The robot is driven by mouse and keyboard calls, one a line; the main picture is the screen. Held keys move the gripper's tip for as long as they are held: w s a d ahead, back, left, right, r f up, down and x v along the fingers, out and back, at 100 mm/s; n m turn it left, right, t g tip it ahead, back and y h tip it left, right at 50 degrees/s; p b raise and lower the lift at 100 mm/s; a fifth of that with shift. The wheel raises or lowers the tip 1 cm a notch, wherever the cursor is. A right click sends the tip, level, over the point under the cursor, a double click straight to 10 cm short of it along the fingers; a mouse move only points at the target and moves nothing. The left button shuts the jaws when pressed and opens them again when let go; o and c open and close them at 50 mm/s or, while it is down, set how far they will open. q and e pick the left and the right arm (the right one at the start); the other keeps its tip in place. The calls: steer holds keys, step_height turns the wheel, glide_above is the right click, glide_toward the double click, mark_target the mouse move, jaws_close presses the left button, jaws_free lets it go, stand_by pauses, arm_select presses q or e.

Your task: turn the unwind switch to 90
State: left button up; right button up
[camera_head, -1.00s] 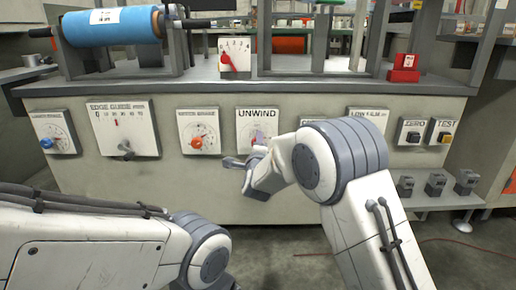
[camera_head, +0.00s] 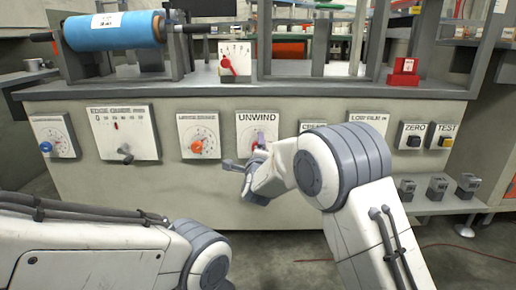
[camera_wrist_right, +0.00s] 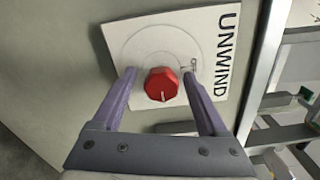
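The unwind switch is a red round knob (camera_wrist_right: 161,84) on a white square plate labelled UNWIND (camera_wrist_right: 205,35). In the wrist view a pale pointer line shows on the knob's face, towards the bottom of the picture. The plate also shows in the head view (camera_head: 246,126), where the knob is mostly hidden by my right gripper (camera_head: 246,152). In the wrist view the two purple fingers of my right gripper (camera_wrist_right: 160,75) stand apart, one on each side of the knob, with gaps between them and it. My left gripper is out of view; only the left arm shows.
The cabinet front (camera_head: 180,185) carries other dial plates to the left, including EDGE GUIDE (camera_head: 140,142), and ZERO (camera_head: 411,135) and TEST (camera_head: 445,135) buttons at right. A blue roll (camera_head: 112,30) lies on top. A low shelf (camera_head: 450,205) stands out at right.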

steer(key=shift+s+r+p, duration=0.15)
steer(key=shift+s+p, duration=0.15)
steer(key=shift+s, duration=0.05)
steer(key=s+p, duration=0.4)
steer(key=s, duration=0.5)
steer(key=shift+s, duration=0.4)
